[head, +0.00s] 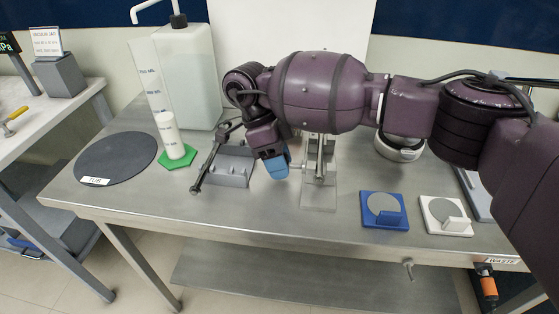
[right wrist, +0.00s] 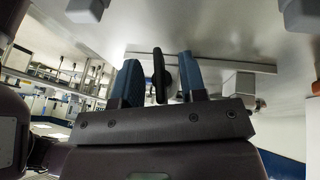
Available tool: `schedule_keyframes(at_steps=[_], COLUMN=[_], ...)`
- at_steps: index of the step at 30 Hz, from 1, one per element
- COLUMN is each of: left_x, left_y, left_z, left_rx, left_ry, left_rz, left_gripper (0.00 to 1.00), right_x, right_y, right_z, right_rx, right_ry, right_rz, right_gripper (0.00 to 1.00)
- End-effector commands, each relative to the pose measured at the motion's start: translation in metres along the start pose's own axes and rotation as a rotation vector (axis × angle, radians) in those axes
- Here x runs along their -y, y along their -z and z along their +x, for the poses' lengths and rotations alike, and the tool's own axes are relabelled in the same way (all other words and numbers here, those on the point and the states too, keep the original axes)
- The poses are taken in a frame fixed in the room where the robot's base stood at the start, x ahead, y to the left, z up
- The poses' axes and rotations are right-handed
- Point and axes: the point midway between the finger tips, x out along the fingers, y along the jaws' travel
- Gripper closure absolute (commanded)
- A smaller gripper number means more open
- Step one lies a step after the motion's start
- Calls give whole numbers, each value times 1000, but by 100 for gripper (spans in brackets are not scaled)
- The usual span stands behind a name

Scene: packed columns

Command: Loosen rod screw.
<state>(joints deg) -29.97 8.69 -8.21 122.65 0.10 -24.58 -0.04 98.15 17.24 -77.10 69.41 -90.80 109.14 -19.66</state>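My right gripper (head: 275,165) reaches down from the right arm, just left of the metal rod stand (head: 319,190). Its blue fingertips show below the dark wrist. In the right wrist view, the gripper (right wrist: 159,78) is open, with a blue finger on each side of a narrow black part (right wrist: 158,72), perhaps the screw's knob. Gaps show between this part and both fingers. The screw itself cannot be made out in the head view, where my arm covers the stand's upper part. My left gripper is not in view.
A grey holder (head: 233,172) with a dark metal tool (head: 204,172) is left of the gripper. A white cylinder (head: 168,133) on a green hexagon, a black disc (head: 117,158) and a large jug (head: 190,80) stand further left. Blue (head: 384,222) and white (head: 432,228) plates lie front right.

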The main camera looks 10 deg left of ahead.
Motion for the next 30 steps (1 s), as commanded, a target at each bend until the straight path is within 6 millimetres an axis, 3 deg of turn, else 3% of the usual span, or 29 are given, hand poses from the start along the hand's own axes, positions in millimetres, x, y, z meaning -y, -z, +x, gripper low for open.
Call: schedule_keyframes(at_steps=[5,13,21,30], left_x=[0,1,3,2], left_y=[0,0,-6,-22], left_z=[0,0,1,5], left_rx=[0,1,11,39], left_ry=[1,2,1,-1], left_rz=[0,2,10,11], left_gripper=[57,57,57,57], right_x=[0,0,1,3], right_y=[0,0,0,-2], right_z=[0,0,1,3], right_rx=[0,0,0,0], right_ry=[0,0,-28,-186], right_rz=[0,0,-11,-75], right_gripper=[61,100,100,100])
